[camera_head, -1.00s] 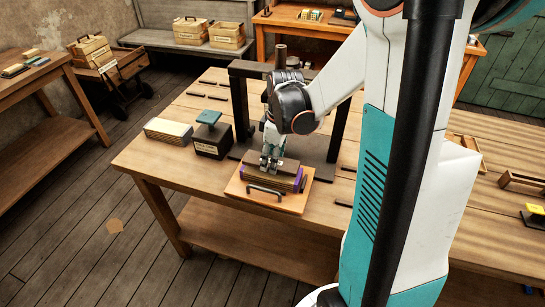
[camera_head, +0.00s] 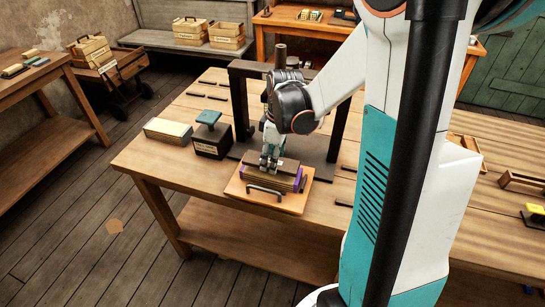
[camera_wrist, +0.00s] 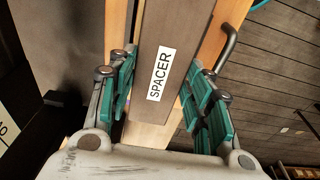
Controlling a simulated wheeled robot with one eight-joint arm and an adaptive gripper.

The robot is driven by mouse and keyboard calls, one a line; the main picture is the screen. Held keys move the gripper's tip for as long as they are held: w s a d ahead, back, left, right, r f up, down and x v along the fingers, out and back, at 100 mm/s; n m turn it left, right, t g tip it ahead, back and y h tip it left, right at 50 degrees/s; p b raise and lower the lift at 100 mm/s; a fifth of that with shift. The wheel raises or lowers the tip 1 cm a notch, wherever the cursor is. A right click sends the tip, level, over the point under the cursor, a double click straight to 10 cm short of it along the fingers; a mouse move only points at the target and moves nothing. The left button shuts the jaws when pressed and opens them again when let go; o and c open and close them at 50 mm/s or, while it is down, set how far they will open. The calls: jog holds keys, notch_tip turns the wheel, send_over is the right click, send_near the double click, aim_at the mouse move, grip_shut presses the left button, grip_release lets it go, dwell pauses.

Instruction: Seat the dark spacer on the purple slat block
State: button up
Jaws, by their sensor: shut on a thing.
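The dark spacer (camera_head: 287,166) is a flat dark board on top of the slat stack in the head view. In the wrist view the spacer (camera_wrist: 178,45) carries a white SPACER label. My gripper (camera_head: 270,163) is shut on the spacer, with teal fingers on both its long sides in the wrist view (camera_wrist: 160,95). The purple slat block (camera_head: 298,184) lies under it, with purple showing at its right end. The spacer looks lined up over the block. I cannot tell whether a thin gap remains between them.
The block is on an orange wooden tray (camera_head: 237,188) with a dark handle (camera_head: 268,192), in front of the black press frame (camera_head: 241,105). A dark box with a green-topped handle (camera_head: 211,145) and a pale-topped block (camera_head: 168,131) stand left. The table's front left is clear.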

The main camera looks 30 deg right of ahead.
jog(key=shift+f+b, duration=0.9)
jog(key=shift+f, duration=0.2)
jog(key=o, duration=1.2)
jog(key=shift+r, duration=0.1)
notch_tip(320, 180, up, 12)
jog(key=s, duration=0.1)
jog(key=shift+d, duration=0.45)
